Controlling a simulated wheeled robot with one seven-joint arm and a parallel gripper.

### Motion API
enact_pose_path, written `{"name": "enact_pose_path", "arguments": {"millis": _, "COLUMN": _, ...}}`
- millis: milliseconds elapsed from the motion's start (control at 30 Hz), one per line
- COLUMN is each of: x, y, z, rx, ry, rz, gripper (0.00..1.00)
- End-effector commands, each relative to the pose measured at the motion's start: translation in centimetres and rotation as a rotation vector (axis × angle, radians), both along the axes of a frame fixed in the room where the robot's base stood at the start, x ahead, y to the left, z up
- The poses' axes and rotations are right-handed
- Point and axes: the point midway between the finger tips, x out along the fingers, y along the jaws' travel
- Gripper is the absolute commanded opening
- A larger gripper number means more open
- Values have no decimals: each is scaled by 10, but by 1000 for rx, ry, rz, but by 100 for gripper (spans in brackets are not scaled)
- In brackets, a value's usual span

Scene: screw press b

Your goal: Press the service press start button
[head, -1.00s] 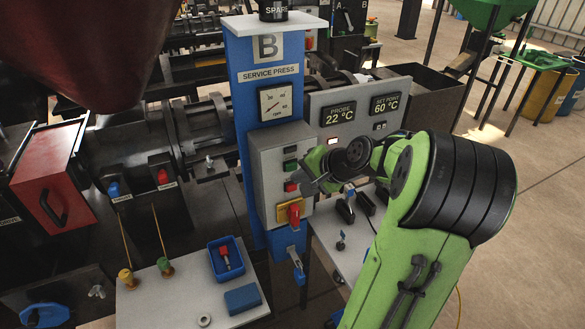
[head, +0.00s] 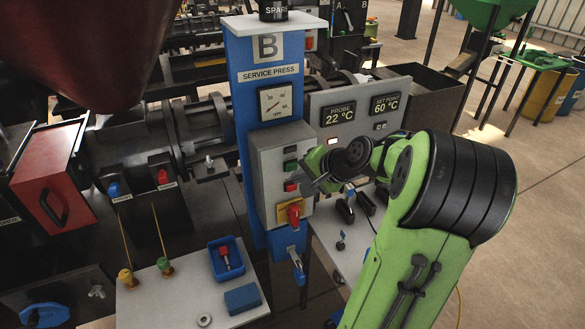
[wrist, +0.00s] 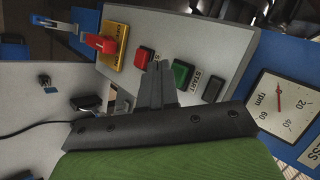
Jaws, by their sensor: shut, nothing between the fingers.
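The green START button (wrist: 183,74) is on the grey control box (head: 265,160) of the blue service press (head: 245,95). It also shows in the head view (head: 290,165). A red button (wrist: 144,58) is beside it, below it on the box in the head view. My gripper (wrist: 160,66) is shut and empty. In the wrist view its fingertips appear between the red and green buttons, overlapping the green button's edge. Contact cannot be told. In the head view my gripper (head: 312,183) is just right of the box front, partly hidden by my wrist.
A red switch (wrist: 100,44) on a yellow plate (wrist: 115,47) is below the buttons. A dark button (wrist: 213,89) is on START's other side. An rpm gauge (head: 275,102) is above the box. A display panel (head: 360,100) stands behind my arm. A bench with a blue tray (head: 226,260) is at lower left.

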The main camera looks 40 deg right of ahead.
Motion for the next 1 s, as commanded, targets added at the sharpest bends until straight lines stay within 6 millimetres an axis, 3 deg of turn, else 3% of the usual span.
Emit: {"name": "enact_pose_path", "arguments": {"millis": 1000, "x": 9, "y": -3, "z": 0, "rx": 0, "ry": 0, "rz": 0, "gripper": 0}}
